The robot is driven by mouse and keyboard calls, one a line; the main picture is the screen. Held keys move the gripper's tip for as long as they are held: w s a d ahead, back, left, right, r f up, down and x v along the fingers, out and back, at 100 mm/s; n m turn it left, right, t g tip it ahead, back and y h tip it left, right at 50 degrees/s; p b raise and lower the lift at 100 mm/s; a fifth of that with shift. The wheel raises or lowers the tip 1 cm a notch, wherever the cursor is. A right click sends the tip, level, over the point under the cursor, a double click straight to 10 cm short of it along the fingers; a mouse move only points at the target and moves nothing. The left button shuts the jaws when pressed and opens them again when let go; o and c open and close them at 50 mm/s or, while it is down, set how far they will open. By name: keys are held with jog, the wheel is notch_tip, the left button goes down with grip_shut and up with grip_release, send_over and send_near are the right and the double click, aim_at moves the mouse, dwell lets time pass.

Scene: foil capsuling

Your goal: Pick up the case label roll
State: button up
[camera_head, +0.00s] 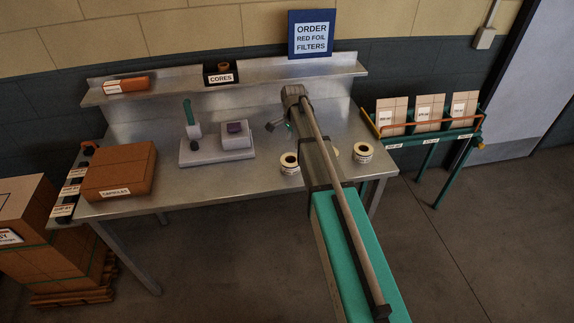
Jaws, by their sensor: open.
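Several small cream rolls with dark cores stand on the right part of the steel table (225,190). One roll (289,163) is left of my arm, and another roll (362,153) is near the table's right end. My gripper (276,127) is open above the table, behind and apart from the left roll. I see nothing held in it.
A grey device (217,152) with a green handle stands mid-table. A brown capsules box (120,172) is at the left. The back shelf (185,87) carries a cores bin (221,77). A green rack (425,140) with cartons stands at the right. The front middle of the table is clear.

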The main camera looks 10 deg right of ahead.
aim_at(294, 164)
jog(key=shift+f, duration=0.1)
dwell(0.3)
notch_tip(294, 164, down, 8)
jog(key=b, duration=0.8)
jog(key=shift+f+b, duration=0.2)
jog(key=shift+b, duration=0.15)
jog(key=shift+f, duration=0.1)
jog(key=f+b, duration=0.2)
jog(key=b, duration=0.1)
jog(key=shift+s+d+f, duration=0.3)
jog(key=shift+f, duration=0.1)
jog(key=shift+f+b, duration=1.1)
grip_shut()
